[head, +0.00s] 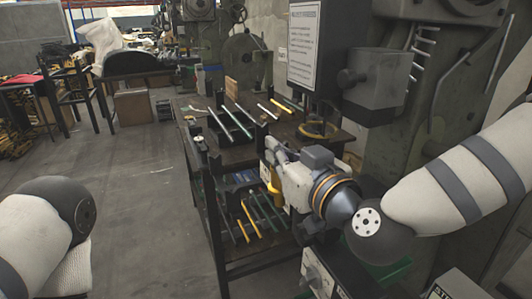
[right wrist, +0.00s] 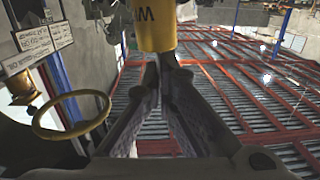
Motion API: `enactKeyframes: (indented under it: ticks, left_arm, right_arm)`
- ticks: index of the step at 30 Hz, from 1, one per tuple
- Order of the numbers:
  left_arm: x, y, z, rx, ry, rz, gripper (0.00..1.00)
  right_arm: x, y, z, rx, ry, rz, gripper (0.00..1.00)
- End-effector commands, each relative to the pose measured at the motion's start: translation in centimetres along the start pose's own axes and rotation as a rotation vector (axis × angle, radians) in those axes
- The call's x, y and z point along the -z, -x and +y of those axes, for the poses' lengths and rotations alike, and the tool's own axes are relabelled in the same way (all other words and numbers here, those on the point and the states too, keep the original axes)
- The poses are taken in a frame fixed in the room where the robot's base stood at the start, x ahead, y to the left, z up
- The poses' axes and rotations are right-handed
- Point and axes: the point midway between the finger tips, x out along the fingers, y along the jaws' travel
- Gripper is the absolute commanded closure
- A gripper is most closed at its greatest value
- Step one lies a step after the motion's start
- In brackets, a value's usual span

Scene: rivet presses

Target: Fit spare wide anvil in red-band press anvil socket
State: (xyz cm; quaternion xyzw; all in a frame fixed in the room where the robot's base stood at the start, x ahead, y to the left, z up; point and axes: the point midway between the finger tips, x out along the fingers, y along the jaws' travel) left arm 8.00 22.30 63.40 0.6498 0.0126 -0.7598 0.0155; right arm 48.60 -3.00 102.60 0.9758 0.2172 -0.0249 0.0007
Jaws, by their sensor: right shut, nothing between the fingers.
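My right gripper (head: 269,150) is over the right front part of the dark bench, partly hidden by its own wrist. In the right wrist view its fingers (right wrist: 163,62) meet at the tips, shut and empty. A yellow cylindrical part (right wrist: 155,25) marked with a letter like W is close beyond the tips; I cannot tell whether they touch, or whether it is the wide anvil. A small yellow piece (head: 273,180) shows beside the gripper in the head view. I cannot make out a red band or an anvil socket. My left gripper is out of the picture.
The dark bench (head: 218,150) carries rods and a yellow-and-black ring (head: 319,129); the ring also shows in the right wrist view (right wrist: 72,115). Coloured bars lie on its lower shelf. A signboard (head: 305,42) and large machine stand behind. The floor (head: 140,190) at left is clear.

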Motion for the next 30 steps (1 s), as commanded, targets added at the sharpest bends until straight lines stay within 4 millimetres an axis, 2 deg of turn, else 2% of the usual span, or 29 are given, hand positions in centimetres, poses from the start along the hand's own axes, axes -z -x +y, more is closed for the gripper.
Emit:
enactKeyframes:
  ticks: [28,30]
  left_arm:
    - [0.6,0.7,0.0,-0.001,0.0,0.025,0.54]
    - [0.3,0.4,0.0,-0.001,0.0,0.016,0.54]
  right_arm:
    - [0.3,0.4,7.5,-0.003,0.002,0.005,1.0]
    - [-0.6,0.3,7.4,0.0,0.0,-0.002,1.0]
